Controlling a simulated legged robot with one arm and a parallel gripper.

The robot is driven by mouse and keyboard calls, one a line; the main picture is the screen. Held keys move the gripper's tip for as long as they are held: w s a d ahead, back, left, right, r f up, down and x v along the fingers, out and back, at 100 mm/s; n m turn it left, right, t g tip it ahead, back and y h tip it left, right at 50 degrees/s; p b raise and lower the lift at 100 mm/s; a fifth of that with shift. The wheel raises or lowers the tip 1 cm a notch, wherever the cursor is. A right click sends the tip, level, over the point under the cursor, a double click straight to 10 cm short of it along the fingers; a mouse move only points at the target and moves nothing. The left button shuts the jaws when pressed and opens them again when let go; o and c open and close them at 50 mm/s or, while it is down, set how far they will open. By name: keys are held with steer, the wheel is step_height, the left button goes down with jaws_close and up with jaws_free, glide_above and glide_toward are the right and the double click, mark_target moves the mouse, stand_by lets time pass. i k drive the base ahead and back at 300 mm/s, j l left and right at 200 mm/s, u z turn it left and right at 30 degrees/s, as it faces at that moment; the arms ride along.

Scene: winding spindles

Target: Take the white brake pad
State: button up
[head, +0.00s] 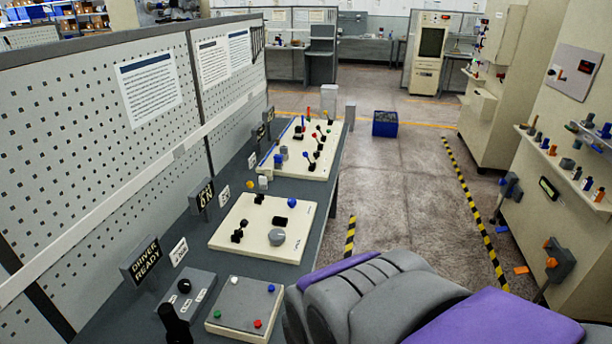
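I cannot say for sure which thing is the white brake pad. A small white block (263,182) stands on the grey bench near its left side, between two cream panels, and may be it. A small yellow piece (250,184) stands just left of it. My gripper is not in view. Only grey and purple parts of my own body show at the lower right, apart from the block.
The long grey bench (205,262) carries a near cream panel (240,214), a far cream panel (310,160) with levers, and a grey button box (244,300). A perforated wall (60,150) backs it. A blue bin (385,123) stands on the floor. The aisle's middle is clear.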

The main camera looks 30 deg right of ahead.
mark_target(262, 180)
steer(key=z, duration=1)
steer(key=i+z, duration=0.3)
steer(key=i, duration=0.9)
steer(key=i+u, duration=0.1)
steer(key=i, duration=0.45)
steer(key=i+l, duration=0.15)
steer(key=i, duration=0.4)
steer(key=i+u, duration=0.15)
steer(key=i, duration=0.35)
steer(key=i+l+u, duration=0.1)
steer(key=u, duration=1.5)
